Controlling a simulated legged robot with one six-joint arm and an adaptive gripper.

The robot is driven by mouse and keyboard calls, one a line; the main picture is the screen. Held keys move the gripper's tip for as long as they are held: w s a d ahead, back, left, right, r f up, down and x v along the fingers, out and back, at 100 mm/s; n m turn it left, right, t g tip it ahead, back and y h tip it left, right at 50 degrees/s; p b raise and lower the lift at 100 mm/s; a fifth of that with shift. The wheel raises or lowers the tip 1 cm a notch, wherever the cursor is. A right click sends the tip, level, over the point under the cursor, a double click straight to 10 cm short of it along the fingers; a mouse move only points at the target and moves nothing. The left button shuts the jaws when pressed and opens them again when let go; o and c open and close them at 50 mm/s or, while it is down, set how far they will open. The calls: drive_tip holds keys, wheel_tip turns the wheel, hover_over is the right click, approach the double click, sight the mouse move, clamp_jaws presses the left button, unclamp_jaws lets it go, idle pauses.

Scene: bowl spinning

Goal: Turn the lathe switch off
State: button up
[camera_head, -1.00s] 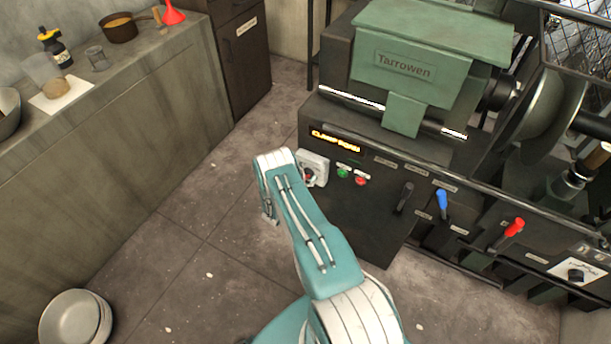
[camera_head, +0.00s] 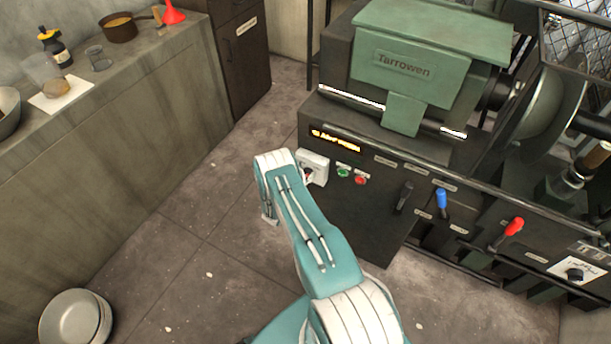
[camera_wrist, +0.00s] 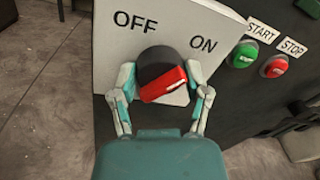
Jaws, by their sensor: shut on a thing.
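The lathe switch is a white box (camera_head: 314,166) on the lathe front, marked OFF and ON; its plate (camera_wrist: 170,30) fills the top middle of the wrist view. Its knob (camera_wrist: 164,77) is dark with a red handle bar. The bar lies nearly crosswise, its right end tilted up and its pale mark on the right, ON side. My gripper (camera_wrist: 161,94) has one finger on each side of the knob and is shut on it. In the head view my arm hides the gripper and most of the knob.
The lathe (camera_head: 408,70) has a lit display. Green START (camera_wrist: 243,54) and red STOP (camera_wrist: 275,67) buttons sit right of the switch. Black (camera_head: 404,197), blue (camera_head: 441,199) and red (camera_head: 513,228) levers lie further right. A bench (camera_head: 110,110) stands left; open floor lies between.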

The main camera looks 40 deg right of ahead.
drive_tip(key=n, duration=0.4)
drive_tip(key=shift+w+a+n, duration=0.1)
drive_tip(key=shift+w+n, duration=0.2)
drive_tip(key=n, duration=0.4)
drive_tip(key=shift+f+t, duration=0.1)
drive_tip(key=shift+t, duration=0.3)
drive_tip(key=n, duration=0.5)
drive_tip(key=shift+f+t, duration=0.2)
drive_tip(key=shift+t, duration=0.1)
drive_tip(key=shift+s+f+n, duration=0.1)
drive_tip(key=shift+s+n, duration=0.1)
drive_tip(key=shift+n, duration=1.2)
drive_tip(key=shift+s+f, duration=0.1)
drive_tip(key=o, duration=1.1)
drive_tip(key=shift+o, duration=0.2)
